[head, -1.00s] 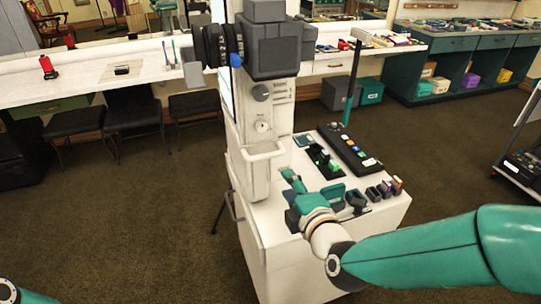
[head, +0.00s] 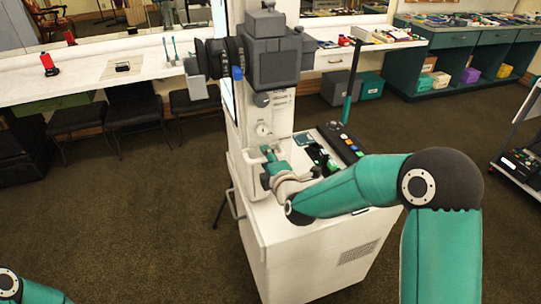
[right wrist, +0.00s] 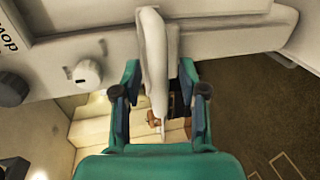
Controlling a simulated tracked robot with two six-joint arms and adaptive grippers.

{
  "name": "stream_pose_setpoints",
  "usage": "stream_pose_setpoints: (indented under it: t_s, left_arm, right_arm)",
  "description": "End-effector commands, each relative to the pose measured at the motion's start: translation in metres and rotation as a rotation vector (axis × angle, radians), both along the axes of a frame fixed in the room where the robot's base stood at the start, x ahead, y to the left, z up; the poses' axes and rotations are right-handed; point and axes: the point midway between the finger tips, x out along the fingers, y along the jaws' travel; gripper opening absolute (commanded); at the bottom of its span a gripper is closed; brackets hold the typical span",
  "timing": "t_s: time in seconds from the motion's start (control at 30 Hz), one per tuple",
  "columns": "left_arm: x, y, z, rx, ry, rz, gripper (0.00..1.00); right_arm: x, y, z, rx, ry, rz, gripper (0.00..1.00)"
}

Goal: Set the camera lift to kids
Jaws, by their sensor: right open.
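The camera lift is a white column (head: 245,112) on a white cabinet (head: 305,262), with a dark grey camera (head: 270,60) at its top. A small round dial (head: 262,130) is on the column's front and also shows in the right wrist view (right wrist: 87,72). A pale handle bar (right wrist: 152,60) sticks out below the dial. My right gripper (head: 270,158) is at this handle. In the right wrist view its two fingers (right wrist: 163,103) stand apart, one on each side of the bar, with visible gaps. My left gripper is out of view; only part of my left arm shows.
A black button panel (head: 340,142) and small items lie on the cabinet top, partly behind my right arm. A teal post (head: 350,85) rises behind them. A long counter (head: 90,82) with chairs is at the back left. Open carpet surrounds the cabinet.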

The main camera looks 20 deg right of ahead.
Motion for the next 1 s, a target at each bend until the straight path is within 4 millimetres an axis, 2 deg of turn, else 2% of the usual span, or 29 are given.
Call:
stream_pose_setpoints:
  t_s: [0.33, 0.5, 0.6, 1.0]
  left_arm:
    - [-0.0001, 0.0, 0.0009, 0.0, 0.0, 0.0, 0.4]
    - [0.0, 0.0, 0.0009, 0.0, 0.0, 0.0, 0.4]
    - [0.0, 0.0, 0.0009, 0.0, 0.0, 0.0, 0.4]
    - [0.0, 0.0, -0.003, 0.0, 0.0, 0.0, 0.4]
  right_arm:
    - [0.0035, -0.0002, -0.0013, 0.0, 0.0, 0.0, 0.41]
    - [0.0033, -0.0004, -0.0011, 0.0, 0.0, -0.001, 0.12]
    - [0.0031, -0.0004, -0.0013, 0.001, 0.001, -0.001, 0.0]
    - [0.0025, -0.0006, -0.0064, 0.001, 0.004, -0.001, 0.0]
